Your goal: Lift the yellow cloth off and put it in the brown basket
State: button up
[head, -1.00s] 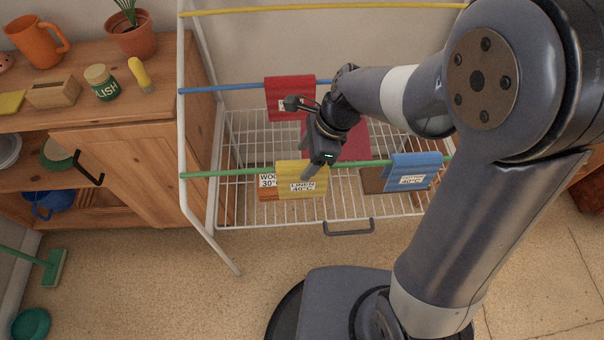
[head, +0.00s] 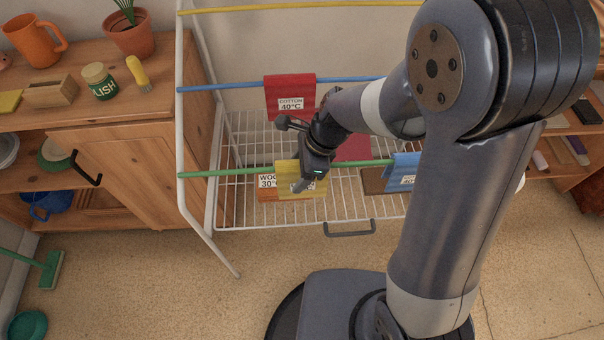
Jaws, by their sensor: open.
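The yellow cloth (head: 286,179) hangs over the green rail at the front of the white rack. My gripper (head: 301,187) is open, with its fingers pointing down at the cloth's right part, hiding much of its label. I cannot tell whether the fingers touch the cloth or straddle it. A dark brown item (head: 373,184), possibly the brown basket, shows low on the rack beside a blue cloth and is partly hidden. An orange-brown item (head: 266,194) labelled "WOO… 30°" shows partly behind the yellow cloth.
A blue cloth (head: 402,174) hangs on the green rail (head: 225,172) to the right. A red cloth (head: 289,92) hangs on the blue rail behind. A red item (head: 352,149) lies low behind my gripper. A wooden dresser (head: 130,170) stands at the left.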

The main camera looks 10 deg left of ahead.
jog(key=shift+f, duration=0.2)
dwell(0.3)
jog(key=c, duration=1.1)
jog(key=shift+r, duration=0.1)
notch_tip(320, 180, up, 18)
jog(key=p, duration=0.4)
jog(key=shift+r, duration=0.2)
jog(key=o, duration=0.5)
jog(key=shift+c, duration=1.4)
